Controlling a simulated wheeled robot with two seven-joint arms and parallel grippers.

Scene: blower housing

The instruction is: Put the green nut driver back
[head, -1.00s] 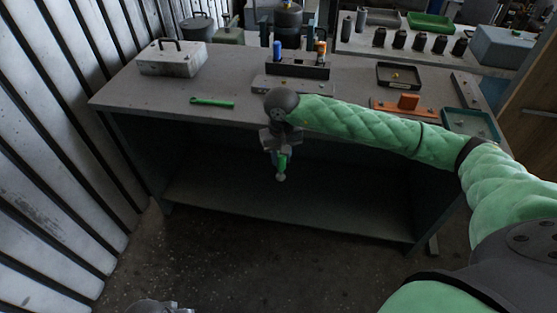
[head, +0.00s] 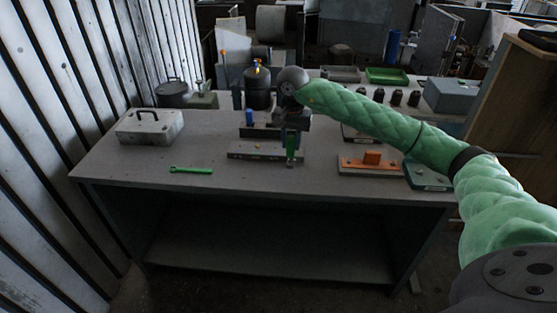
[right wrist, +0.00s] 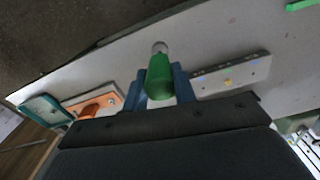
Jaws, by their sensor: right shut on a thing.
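My right gripper (head: 291,138) is shut on the green nut driver (head: 291,155), which hangs upright below it, over the worktable. In the right wrist view the green handle (right wrist: 158,80) sits between the two blue fingers, with its round metal end (right wrist: 159,47) pointing away. A dark tool rack (head: 258,132) stands behind, on the table, with a blue-handled driver (head: 249,117) in its left part. My gripper and arm hide the rack's right part. My left gripper is not in view.
A grey strip with coloured dots (head: 250,153) lies in front of the rack, close to the held driver. A green wrench (head: 191,170) lies front left, a grey box (head: 150,127) back left. An orange block on a plate (head: 371,163) is at right. The table's front middle is clear.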

